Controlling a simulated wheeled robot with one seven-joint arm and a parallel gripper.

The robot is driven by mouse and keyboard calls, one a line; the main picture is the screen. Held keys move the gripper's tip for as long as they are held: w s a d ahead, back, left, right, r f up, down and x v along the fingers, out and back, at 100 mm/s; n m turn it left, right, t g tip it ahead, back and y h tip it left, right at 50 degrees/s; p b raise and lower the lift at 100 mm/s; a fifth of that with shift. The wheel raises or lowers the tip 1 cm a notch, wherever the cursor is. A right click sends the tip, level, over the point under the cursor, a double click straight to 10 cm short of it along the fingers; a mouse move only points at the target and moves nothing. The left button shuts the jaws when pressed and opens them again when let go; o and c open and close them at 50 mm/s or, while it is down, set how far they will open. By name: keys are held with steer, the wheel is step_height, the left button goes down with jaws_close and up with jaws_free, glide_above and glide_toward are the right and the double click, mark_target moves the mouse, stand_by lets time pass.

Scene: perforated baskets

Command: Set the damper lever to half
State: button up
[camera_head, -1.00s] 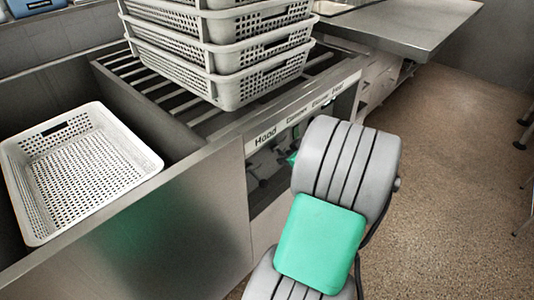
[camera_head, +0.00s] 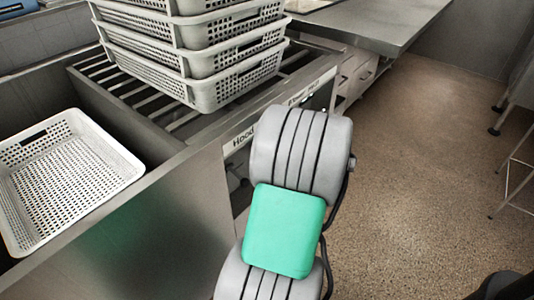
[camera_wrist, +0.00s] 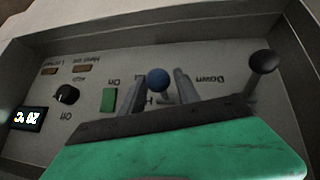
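In the wrist view a grey control panel (camera_wrist: 95,55) shows upside down. A lever with a blue ball (camera_wrist: 157,80) sits between the two grey fingers of my gripper (camera_wrist: 165,84), which are apart; I cannot tell whether either touches it. Another lever with a black ball (camera_wrist: 264,62) stands to the right, near the word "Down". I cannot read which lever is the damper, as my gripper's body covers the lower panel. In the head view my arm hides my gripper and most of the panel.
The panel also holds a black knob (camera_wrist: 67,95), a green switch (camera_wrist: 109,100) and a lit display (camera_wrist: 28,119). In the head view, stacked white baskets (camera_head: 235,85) stand on a slatted counter and a single basket (camera_head: 115,180) lies left.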

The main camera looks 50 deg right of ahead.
steer(key=shift+o, duration=0.6)
steer(key=p+v, duration=0.2)
steer(key=v, duration=0.5)
steer(key=shift+s+r, duration=0.25)
steer(key=shift+r, duration=0.05)
steer(key=shift+a, duration=0.1)
